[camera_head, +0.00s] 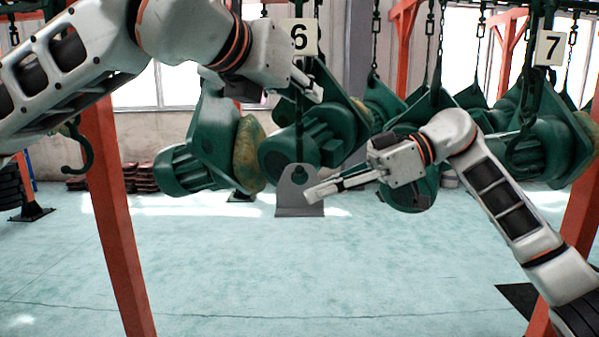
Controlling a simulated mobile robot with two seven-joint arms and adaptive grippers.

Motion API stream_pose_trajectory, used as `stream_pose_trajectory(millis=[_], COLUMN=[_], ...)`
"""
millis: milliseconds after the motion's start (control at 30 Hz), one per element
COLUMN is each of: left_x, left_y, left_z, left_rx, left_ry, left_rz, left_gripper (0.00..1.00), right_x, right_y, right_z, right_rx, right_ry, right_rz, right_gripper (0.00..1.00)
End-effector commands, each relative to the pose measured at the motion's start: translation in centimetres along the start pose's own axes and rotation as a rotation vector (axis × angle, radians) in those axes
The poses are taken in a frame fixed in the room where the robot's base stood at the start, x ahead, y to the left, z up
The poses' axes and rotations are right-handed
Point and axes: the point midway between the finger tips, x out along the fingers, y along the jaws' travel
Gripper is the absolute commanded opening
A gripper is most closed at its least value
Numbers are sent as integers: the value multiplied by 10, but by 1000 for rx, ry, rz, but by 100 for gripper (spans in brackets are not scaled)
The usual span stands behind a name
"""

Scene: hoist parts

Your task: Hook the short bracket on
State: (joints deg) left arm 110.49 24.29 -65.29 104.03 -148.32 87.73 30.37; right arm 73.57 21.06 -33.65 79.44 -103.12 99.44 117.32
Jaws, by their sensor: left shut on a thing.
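The short bracket is a grey plate (297,205) with a rounded top and a wide foot, upright in the middle of the view. A dark hook hanger (299,135) comes down below the number 6 sign, and its lower end meets the top of the bracket. I cannot tell whether it passes through the bracket's hole. My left gripper (314,92) is shut on the hanger, well above the bracket. My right gripper (312,194) has its fingertips at the bracket's right edge. Its fingers lie close together, and whether they grip is unclear.
Green hoist units (200,150) hang behind and left of the bracket, with more (535,150) at the right below the number 7 sign (548,48). An empty hook (78,150) hangs at the left. Orange posts (115,220) stand on both sides. The pale floor (300,280) in front is clear.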

Motion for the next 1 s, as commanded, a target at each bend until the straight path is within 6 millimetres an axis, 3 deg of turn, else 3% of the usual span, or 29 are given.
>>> stream_pose_trajectory(millis=[433,500,533,833,1000], left_x=[0,0,0,0,0], left_y=[0,0,0,0,0], left_z=[0,0,0,0,0], left_rx=[0,0,0,1,0], left_ry=[0,0,0,-1,-1], left_rz=[0,0,0,0,0], left_gripper=[14,14,14,14,14], right_x=[-1,-1,-1,0,-10], right_y=[-1,0,0,0,1], right_z=[-2,-2,-2,1,0], right_rx=[-3,-3,-3,2,0], right_ry=[3,3,2,-1,-1], right_rz=[0,0,0,0,3], right_gripper=[0,22,24,24,24])
